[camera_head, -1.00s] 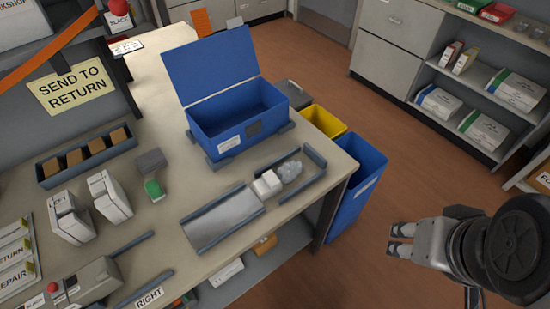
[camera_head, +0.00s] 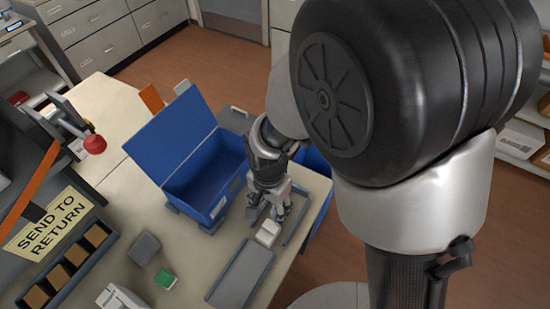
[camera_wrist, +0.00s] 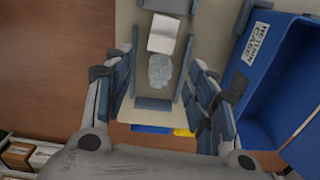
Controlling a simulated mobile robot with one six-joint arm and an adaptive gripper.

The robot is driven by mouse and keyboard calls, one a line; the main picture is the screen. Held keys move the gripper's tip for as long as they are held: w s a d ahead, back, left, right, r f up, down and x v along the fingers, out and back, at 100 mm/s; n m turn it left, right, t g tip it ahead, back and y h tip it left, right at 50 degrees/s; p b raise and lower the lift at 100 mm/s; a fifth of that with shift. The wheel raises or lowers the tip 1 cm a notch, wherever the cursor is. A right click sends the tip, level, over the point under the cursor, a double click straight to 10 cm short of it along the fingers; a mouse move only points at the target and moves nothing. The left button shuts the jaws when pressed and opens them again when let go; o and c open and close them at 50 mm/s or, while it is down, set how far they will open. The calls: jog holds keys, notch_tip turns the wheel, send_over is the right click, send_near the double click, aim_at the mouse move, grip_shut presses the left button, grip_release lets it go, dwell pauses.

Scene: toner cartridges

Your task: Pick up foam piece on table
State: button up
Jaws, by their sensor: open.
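A white block (camera_head: 268,232), which looks like the foam piece, lies on the table just in front of my gripper (camera_head: 269,209). In the wrist view the white block (camera_wrist: 162,33) sits above a crumpled clear-grey item (camera_wrist: 160,71), perhaps a plastic bag. My gripper (camera_wrist: 158,76) is open, its fingers spread to the left and right of the crumpled item in that view. Nothing is held. The crumpled item is hidden behind my gripper in the head view. How high the fingertips are above the table I cannot tell.
A blue lidded box (camera_head: 205,185) stands open close beside my gripper. Low grey-blue rails (camera_wrist: 154,104) frame the crumpled item. A grey tray (camera_head: 240,275) lies in front of the white block. A yellow sign (camera_head: 48,225) and a holder of brown boxes (camera_head: 97,237) are at left.

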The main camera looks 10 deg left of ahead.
aim_at(269, 229)
notch_tip(269, 229, down, 12)
jog(key=b, duration=0.3)
jog(key=shift+f+b, duration=0.2)
jog(key=shift+b, duration=0.15)
jog(key=f, duration=0.1)
jog(key=f+b, duration=0.1)
jog(key=f, duration=0.1)
jog(key=f+b, duration=0.1)
jog(key=f, duration=0.1)
jog(key=shift+s+a+f, duration=0.1)
jog(key=shift+a, duration=0.2)
jog(key=shift+c, duration=0.4)
jog(key=c, duration=0.4)
